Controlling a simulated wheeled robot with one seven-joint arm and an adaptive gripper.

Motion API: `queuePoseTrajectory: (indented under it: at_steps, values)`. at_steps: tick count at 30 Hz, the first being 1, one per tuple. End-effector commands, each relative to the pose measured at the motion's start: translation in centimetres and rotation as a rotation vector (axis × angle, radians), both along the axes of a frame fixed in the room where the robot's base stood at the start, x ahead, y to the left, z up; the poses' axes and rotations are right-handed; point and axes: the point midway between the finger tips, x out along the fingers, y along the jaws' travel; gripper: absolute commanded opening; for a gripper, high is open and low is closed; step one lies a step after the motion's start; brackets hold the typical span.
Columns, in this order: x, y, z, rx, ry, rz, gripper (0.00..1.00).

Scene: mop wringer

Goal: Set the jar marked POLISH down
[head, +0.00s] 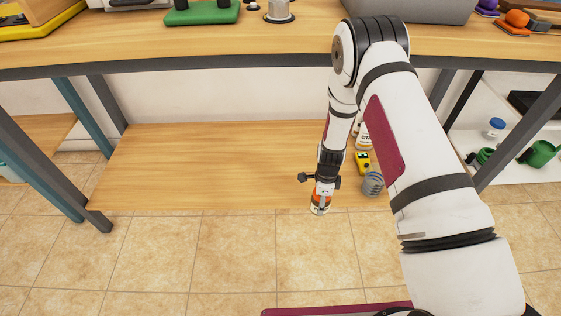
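My gripper (322,186) points down at the front edge of the lower wooden shelf (210,165). Its fingers are closed around a small jar (319,207) with orange and pale parts. The lettering is too small to read, so I cannot tell whether it is marked POLISH. The jar looks upright, its base overlapping the shelf's front edge in the head view. I cannot tell whether it hangs in the air or touches the shelf. The fingers hide part of the jar.
Right of my gripper on the lower shelf are a white bottle (364,139), a yellow item (362,162) and a grey-blue cup (373,183). The shelf's left and middle are bare. Table legs stand at both sides.

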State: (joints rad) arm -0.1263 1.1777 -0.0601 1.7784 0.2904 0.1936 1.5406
Motion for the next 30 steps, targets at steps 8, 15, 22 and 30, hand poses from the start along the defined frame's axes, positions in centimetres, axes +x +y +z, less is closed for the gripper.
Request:
queuePoseTrajectory:
  at_steps: [8,15,22,30]
  values:
    - [4.9,-1.2,-1.0,0.000,-0.007,-0.008,0.21]
    - [10.4,-2.6,-1.5,0.000,-0.005,-0.007,0.21]
    - [14.0,-3.5,-1.7,0.001,-0.003,-0.007,0.21]
    - [15.4,-3.8,-1.7,0.000,-0.002,-0.006,0.21]
